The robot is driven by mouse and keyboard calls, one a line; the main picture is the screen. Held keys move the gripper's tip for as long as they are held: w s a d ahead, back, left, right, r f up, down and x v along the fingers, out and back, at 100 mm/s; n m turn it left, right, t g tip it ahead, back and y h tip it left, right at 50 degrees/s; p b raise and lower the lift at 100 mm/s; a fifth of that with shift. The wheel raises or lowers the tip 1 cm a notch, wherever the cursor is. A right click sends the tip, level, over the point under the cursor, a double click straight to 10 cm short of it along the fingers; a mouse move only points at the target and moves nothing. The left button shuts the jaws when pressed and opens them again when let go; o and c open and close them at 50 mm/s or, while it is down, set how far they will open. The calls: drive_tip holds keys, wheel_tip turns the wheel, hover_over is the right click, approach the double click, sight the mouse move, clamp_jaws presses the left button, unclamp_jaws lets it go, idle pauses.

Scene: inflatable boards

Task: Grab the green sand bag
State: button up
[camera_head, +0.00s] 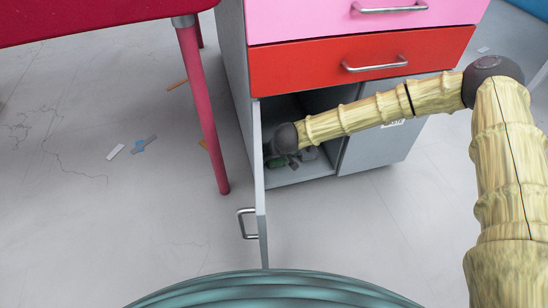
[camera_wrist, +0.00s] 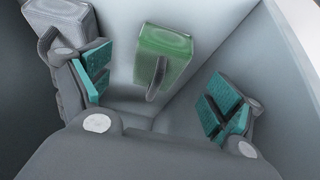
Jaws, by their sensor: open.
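The green sand bag (camera_wrist: 165,45) shows in the wrist view as a boxy, semi-glossy green bag with a grey strap on its near side. It lies inside the cabinet's lower compartment, ahead of my gripper and between the lines of its fingers. My gripper (camera_wrist: 157,92) is open, with teal pads on both fingers and nothing held. In the head view my arm reaches into the open compartment, and its dark wrist hides most of the gripper and bag there.
A grey bag (camera_wrist: 68,22) sits beside the left finger. The cabinet door (camera_head: 259,190) stands open toward me. A red drawer (camera_head: 320,70) is just above the opening. A red table (camera_head: 90,18) with a leg (camera_head: 205,110) stands left. Small scraps lie on the floor.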

drive_tip(key=shift+w+a, duration=0.2)
drive_tip(key=shift+w, duration=0.5)
drive_tip(key=shift+w+a+f+b, duration=0.1)
drive_tip(key=shift+w+f+b, duration=0.2)
drive_tip(key=shift+b, duration=0.25)
drive_tip(key=b+x, duration=0.2)
drive_tip(key=x, duration=0.1)
drive_tip(key=shift+f, duration=0.1)
drive_tip(key=shift+w+f+b, duration=0.4)
drive_tip(key=shift+f+b, duration=0.05)
drive_tip(key=c, duration=1.5)
drive_tip(key=shift+a, duration=0.1)
drive_tip(key=shift+r, duration=0.15)
